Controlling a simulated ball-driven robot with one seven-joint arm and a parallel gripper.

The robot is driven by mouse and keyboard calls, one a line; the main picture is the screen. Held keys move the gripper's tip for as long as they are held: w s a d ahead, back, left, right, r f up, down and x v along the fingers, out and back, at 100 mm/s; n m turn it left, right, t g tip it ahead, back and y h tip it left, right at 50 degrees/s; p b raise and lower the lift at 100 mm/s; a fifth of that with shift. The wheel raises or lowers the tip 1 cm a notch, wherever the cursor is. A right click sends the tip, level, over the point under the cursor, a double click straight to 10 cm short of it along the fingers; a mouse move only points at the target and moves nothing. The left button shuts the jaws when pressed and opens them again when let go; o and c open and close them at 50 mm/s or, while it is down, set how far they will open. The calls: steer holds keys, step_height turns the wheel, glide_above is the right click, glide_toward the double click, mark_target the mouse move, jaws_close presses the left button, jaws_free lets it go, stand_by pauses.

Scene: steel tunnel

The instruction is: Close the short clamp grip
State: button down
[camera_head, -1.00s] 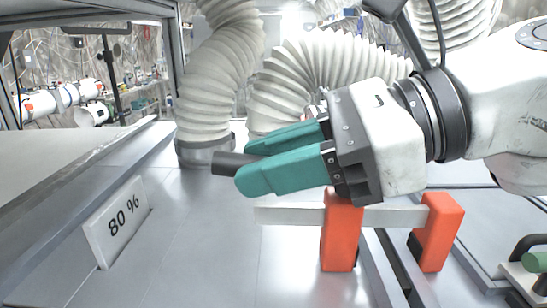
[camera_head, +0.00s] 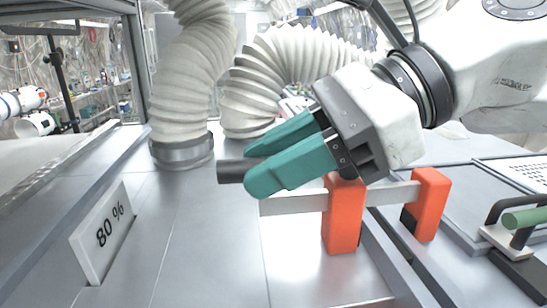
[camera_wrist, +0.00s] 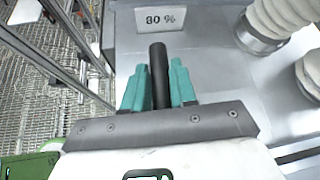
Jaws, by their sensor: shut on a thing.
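The clamp is a pale bar (camera_head: 292,203) with two orange-red blocks, a nearer one (camera_head: 343,222) and a farther one (camera_head: 426,205), on the grey work surface. A dark cylindrical grip (camera_head: 231,171) sits between the teal fingers of my gripper (camera_head: 272,170) and sticks out to the left past them. My gripper is shut on it, above the left part of the bar. In the wrist view the dark grip (camera_wrist: 159,75) lies between both fingertips. Where the grip joins the clamp is hidden behind my gripper.
A green-handled tool (camera_head: 525,218) stands at the right edge. A white "80 %" sign (camera_head: 104,232) stands on the left of the surface. Ribbed white ducts (camera_head: 190,80) rise behind. The metal surface between sign and clamp is clear.

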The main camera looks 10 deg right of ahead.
steer(key=c, duration=1)
jaws_free()
steer(key=shift+o, duration=0.2)
steer(key=shift+d, duration=0.1)
steer(key=b+v, duration=0.2)
steer(key=v, duration=0.8)
steer(key=shift+d+r, duration=0.2)
steer(key=shift+r, duration=0.05)
steer(key=shift+s, duration=0.1)
